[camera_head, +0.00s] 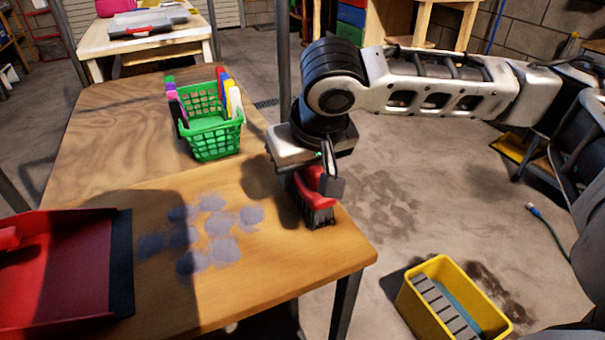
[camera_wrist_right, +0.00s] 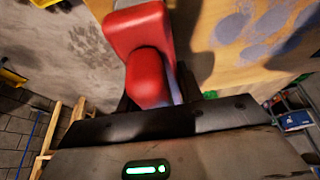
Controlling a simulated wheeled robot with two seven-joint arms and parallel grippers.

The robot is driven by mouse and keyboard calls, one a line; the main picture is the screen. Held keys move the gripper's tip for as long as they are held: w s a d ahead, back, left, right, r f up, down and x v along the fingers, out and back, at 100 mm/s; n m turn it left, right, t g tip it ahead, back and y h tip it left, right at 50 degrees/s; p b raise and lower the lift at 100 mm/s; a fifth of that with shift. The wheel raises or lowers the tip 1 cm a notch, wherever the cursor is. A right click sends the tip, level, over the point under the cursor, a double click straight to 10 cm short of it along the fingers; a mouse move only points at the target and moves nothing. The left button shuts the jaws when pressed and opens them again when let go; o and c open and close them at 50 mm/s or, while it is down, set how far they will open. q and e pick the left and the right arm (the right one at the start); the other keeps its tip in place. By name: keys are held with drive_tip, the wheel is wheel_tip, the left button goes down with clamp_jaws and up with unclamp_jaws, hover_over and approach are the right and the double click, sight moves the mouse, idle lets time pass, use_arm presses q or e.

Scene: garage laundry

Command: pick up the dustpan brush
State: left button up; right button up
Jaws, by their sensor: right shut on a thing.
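The dustpan brush (camera_head: 312,190) has a red body and dark bristles that point down, over the right end of the wooden table. My right gripper (camera_head: 318,172) is shut on it from above. I cannot tell whether the bristles touch the tabletop. In the right wrist view the red brush (camera_wrist_right: 146,60) extends out from between the fingers of my right gripper (camera_wrist_right: 152,105), which are mostly hidden. My left gripper is not in view.
A red dustpan (camera_head: 60,260) with a dark lip lies at the table's left. Grey dust patches (camera_head: 215,228) spread over the wooden table (camera_head: 270,285). A green basket (camera_head: 212,140) with coloured items stands behind them. A yellow bucket (camera_head: 425,300) stands on the floor at right.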

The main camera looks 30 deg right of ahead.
wheel_tip(320, 180, up, 4)
drive_tip(key=shift+f+p, duration=0.2)
drive_tip(key=shift+p, duration=0.4)
drive_tip(key=s+r, duration=0.1)
drive_tip(key=r, duration=0.1)
drive_tip(key=s+a+r+p, duration=0.1)
drive_tip(key=s+r, duration=0.3)
drive_tip(key=shift+a+p, duration=0.35)
drive_tip(key=shift+p, duration=0.05)
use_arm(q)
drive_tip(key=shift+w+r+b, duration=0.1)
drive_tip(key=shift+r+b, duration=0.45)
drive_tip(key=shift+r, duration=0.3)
use_arm(e)
drive_tip(key=s+a+r, duration=0.2)
drive_tip(key=s+r, duration=0.1)
drive_tip(key=s, duration=0.5)
drive_tip(key=shift+s+a+r, duration=0.15)
drive_tip(key=shift+a+r, duration=0.05)
drive_tip(key=shift+a, duration=0.15)
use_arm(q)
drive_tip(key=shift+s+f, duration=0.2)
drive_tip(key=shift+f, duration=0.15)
use_arm(e)
drive_tip(key=shift+f, duration=0.15)
